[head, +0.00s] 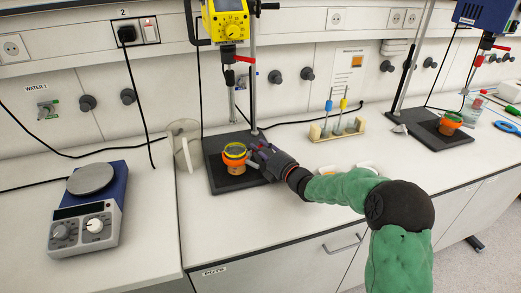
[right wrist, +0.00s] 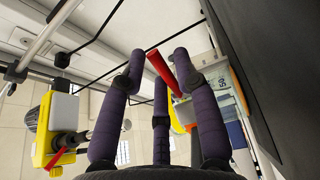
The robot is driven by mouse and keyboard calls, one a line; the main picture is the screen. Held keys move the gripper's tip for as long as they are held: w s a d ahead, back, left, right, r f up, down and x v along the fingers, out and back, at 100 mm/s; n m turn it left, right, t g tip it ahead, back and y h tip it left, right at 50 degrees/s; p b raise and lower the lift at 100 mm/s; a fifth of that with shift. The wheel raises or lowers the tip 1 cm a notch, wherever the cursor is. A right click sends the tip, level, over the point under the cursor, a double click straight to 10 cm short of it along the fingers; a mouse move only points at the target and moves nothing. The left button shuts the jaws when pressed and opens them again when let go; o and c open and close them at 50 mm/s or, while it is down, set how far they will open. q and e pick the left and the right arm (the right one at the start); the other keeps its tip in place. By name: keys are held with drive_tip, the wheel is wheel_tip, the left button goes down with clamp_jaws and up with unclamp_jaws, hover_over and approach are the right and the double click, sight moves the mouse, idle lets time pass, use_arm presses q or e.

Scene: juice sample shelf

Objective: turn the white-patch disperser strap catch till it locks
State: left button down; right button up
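The yellow disperser (head: 227,20) hangs on its stand, with a red lever (head: 245,59) at its side; I cannot make out a white patch on it. An orange pot (head: 235,165) with a yellow-green rim stands below it on a black base plate (head: 222,181). My right gripper (head: 256,150) is at the pot's right side. In the right wrist view, its purple fingers (right wrist: 158,62) are spread, with a red bar (right wrist: 163,73) showing between their tips; contact is unclear. I cannot tell whether this bar is the strap catch. My left gripper is not in view.
A blue disperser (head: 487,14) stands at right over another orange pot (head: 450,123). A hotplate (head: 90,205) is at left, and a clear cylinder (head: 186,145) stands left of the base plate. A rack (head: 336,130) is behind my right arm.

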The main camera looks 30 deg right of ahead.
clamp_jaws()
drive_tip(key=shift+w+n+y, duration=0.15)
drive_tip(key=shift+n+y, duration=0.15)
drive_tip(key=shift+y, duration=0.3)
drive_tip(key=shift+w+d+n+g+y, duration=0.15)
drive_tip(key=shift+n+g+y, duration=0.25)
drive_tip(key=shift+n+y, duration=0.3)
drive_tip(key=n+y, duration=0.1)
drive_tip(key=n+g+y+p, duration=0.1)
drive_tip(key=y, duration=0.1)
drive_tip(key=shift+w+f+y, duration=0.1)
drive_tip(key=shift+w+y, duration=0.2)
drive_tip(key=shift+w, duration=0.1)
drive_tip(key=n+g+y, duration=0.2)
drive_tip(key=w+n+g+y+p, duration=0.1)
drive_tip(key=y, duration=0.1)
drive_tip(key=shift+a+g, duration=0.3)
drive_tip(key=shift+a, duration=0.1)
drive_tip(key=shift+w+a+n+g+y, duration=0.15)
drive_tip(key=shift+a+n+g+y, duration=0.05)
drive_tip(key=shift+n+g+y, duration=0.7)
drive_tip(key=shift+w+a+n+g+y, duration=0.15)
drive_tip(key=shift+n+g+y, duration=0.55)
drive_tip(key=shift+g, duration=0.4)
